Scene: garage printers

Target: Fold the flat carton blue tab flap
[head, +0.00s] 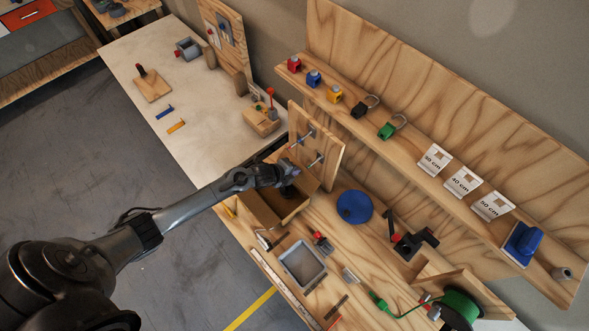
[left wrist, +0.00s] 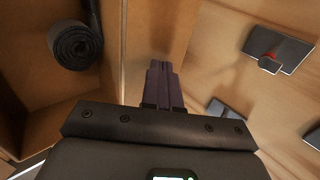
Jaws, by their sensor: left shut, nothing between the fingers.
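A brown cardboard carton (head: 255,207) stands at the far left end of the wooden bench, with its top at least partly open. My left gripper (head: 287,173) is over its far side, with its fingers closed and empty. In the left wrist view the shut fingers (left wrist: 160,72) point along a carton panel (left wrist: 148,35). A dark rolled item (left wrist: 75,42) lies inside the carton to their left. I cannot make out a blue tab on the flap; the gripper covers part of that side. My right gripper is not in view.
An upright wooden board (head: 322,150) with metal fittings stands just behind the carton. A blue disc (head: 354,206) lies to its right, and a grey tray (head: 302,265) in front. A shelf with padlocks (head: 387,130) runs along the wall.

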